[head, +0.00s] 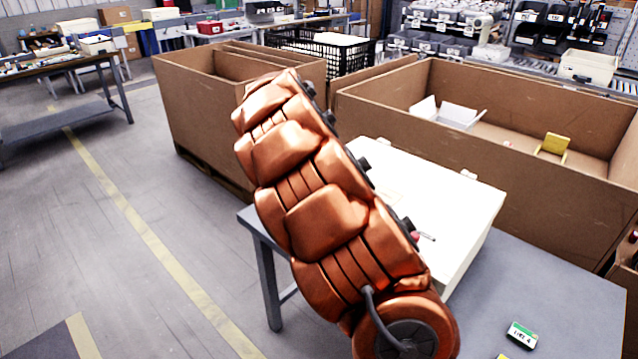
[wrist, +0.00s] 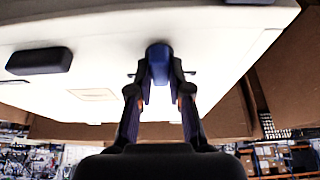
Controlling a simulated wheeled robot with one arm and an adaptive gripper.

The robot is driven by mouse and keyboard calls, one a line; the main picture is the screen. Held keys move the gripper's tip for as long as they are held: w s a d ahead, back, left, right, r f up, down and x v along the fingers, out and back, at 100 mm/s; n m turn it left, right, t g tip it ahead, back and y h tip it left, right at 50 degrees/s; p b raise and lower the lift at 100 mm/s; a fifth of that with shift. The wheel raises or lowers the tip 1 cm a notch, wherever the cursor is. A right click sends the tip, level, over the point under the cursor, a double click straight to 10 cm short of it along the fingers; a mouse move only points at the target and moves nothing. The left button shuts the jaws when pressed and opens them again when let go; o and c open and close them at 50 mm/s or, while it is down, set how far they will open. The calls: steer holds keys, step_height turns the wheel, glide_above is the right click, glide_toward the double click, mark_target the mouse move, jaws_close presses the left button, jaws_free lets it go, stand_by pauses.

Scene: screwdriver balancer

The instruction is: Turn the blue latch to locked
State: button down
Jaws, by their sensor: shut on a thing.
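The blue latch (wrist: 159,62) sticks out from a white panel (wrist: 100,35) in the wrist view. My gripper (wrist: 159,78) has one finger on each side of the latch and is shut on it. The latch's base and its exact angle are hard to make out. In the head view the white panel (head: 455,195) is the top of a box on a grey table. My copper-coloured arm covers part of it there, and the latch and my gripper are hidden behind the arm.
A dark block (wrist: 38,61) and a faint rectangular label (wrist: 92,95) are on the panel beside the latch. The grey table (head: 560,285) carries a small green-and-white labelled device (head: 522,335). Large cardboard bins (head: 480,100) stand close behind the table. Open floor lies at the left.

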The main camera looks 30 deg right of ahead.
steer(key=c, duration=1.1)
jaws_free()
steer(key=v, duration=1.2)
steer(key=shift+s, duration=0.1)
